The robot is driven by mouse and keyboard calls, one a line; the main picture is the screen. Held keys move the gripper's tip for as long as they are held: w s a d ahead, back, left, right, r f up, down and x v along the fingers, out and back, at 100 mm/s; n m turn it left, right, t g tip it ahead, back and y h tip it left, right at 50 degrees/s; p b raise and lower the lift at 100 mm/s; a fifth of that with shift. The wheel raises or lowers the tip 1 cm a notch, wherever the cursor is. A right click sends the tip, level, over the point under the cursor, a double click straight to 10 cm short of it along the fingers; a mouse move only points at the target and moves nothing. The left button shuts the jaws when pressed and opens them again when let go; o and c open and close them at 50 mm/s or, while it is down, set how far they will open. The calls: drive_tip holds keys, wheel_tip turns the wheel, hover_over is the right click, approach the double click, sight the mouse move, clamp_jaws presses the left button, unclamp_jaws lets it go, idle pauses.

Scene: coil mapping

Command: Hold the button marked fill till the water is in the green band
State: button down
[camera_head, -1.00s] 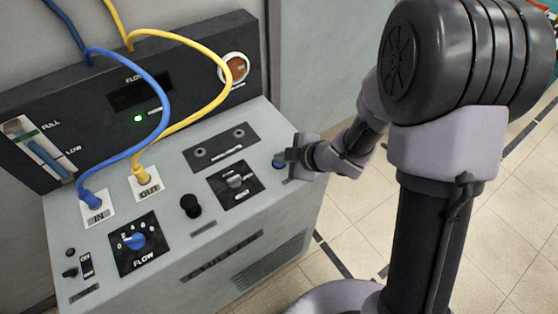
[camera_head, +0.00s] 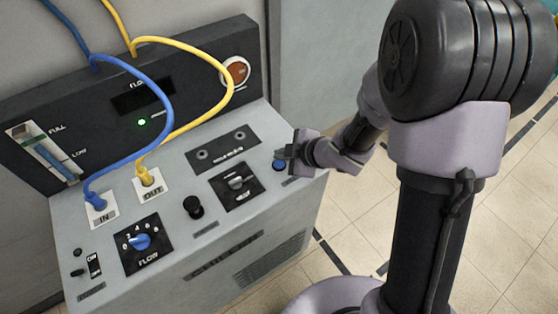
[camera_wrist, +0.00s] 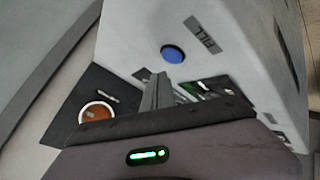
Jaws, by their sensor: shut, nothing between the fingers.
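The blue button (camera_wrist: 172,54) is on the grey top of the machine, with a label reading FILL (camera_wrist: 202,35) beside it in the wrist view. In the head view the button (camera_head: 279,165) is at the top's right edge. My gripper (camera_head: 289,158) is shut and empty just right of the button. In the wrist view the fingers (camera_wrist: 160,82) end a little short of the button in the picture; I cannot tell whether they touch it. The level gauge (camera_head: 45,153), marked FULL and LOW, shows a blue column and a small green band near its upper part.
A blue hose (camera_head: 163,92) and a yellow hose (camera_head: 212,62) arch over the machine. A flow knob (camera_head: 140,241), a black knob (camera_head: 193,207), a switch (camera_head: 236,183) and a round red-orange light (camera_head: 237,71) are nearby. Tiled floor (camera_head: 350,215) is open at right.

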sight(282, 166)
wheel_tip(282, 166, up, 4)
drive_tip(key=p, duration=0.3)
drive_tip(key=shift+r, duration=0.1)
